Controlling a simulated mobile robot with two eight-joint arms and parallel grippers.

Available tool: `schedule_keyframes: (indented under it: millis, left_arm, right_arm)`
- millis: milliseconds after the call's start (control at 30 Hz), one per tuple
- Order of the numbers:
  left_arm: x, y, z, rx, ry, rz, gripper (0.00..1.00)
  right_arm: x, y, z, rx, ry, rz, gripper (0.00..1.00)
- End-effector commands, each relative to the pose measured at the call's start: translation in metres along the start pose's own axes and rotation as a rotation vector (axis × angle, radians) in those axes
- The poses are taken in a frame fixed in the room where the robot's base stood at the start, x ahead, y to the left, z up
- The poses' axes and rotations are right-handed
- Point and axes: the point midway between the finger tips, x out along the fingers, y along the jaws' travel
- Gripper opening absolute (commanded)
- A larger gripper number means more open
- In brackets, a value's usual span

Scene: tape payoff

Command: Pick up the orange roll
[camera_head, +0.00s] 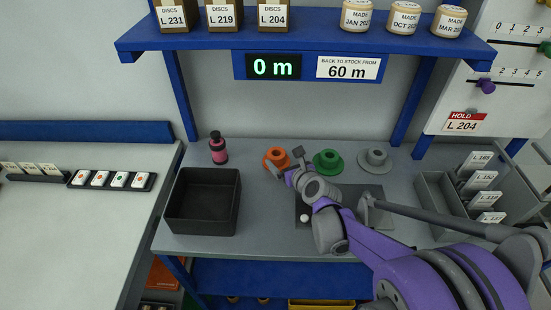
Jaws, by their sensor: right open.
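The orange roll (270,158) lies on the grey bench toward the back, left of a green roll (328,160) and a grey roll (375,158). My purple right arm comes in from the lower right. My right gripper (287,172) is open at the near right side of the orange roll and overlaps its edge in the picture. I cannot tell whether it touches the roll. My left gripper is not in view.
A black open bin (203,172) and a pink bottle (217,146) stand left of the orange roll. A dark plate (372,229) lies under my right arm. A grey card rack (432,182) stands right. A blue shelf (300,44) overhangs the back, with a display reading 0 m.

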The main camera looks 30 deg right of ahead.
Motion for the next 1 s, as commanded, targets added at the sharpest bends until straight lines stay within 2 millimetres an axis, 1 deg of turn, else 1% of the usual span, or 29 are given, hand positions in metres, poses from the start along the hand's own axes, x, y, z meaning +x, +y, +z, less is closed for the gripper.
schedule_keyframes:
  millis: [133, 300, 400, 500, 700, 733, 767, 800, 867, 1000]
  left_arm:
    - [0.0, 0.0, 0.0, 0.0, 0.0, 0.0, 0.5]
    - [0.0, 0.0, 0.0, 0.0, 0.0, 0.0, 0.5]
    - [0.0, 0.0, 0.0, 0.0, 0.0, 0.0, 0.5]
    - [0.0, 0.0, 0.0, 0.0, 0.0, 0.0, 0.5]
    - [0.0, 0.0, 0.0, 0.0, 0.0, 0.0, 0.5]
    - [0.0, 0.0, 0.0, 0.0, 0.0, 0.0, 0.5]
    - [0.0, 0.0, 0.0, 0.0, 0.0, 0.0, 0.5]
    - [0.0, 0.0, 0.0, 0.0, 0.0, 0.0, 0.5]
    - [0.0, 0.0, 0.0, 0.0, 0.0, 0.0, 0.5]
    - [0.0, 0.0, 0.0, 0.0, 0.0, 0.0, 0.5]
  right_arm:
    - [0.012, 0.002, 0.0, -0.003, 0.001, 0.001, 1.0]
    - [0.037, 0.005, 0.001, -0.002, 0.0, 0.001, 1.0]
    - [0.048, 0.005, 0.0, -0.002, 0.0, 0.0, 1.0]
    - [0.052, 0.005, 0.0, -0.001, 0.0, 0.0, 1.0]
    - [0.053, 0.005, 0.0, -0.002, 0.0, 0.0, 1.0]
    - [0.053, 0.005, 0.0, -0.002, 0.0, 0.0, 0.98]
    - [0.053, 0.005, 0.0, -0.002, 0.0, 0.0, 0.93]
    - [0.053, 0.005, 0.0, -0.002, 0.0, 0.0, 0.86]
    - [0.053, 0.005, 0.0, -0.002, 0.0, 0.0, 0.75]
    - [0.052, 0.005, 0.0, -0.002, 0.0, 0.0, 0.5]
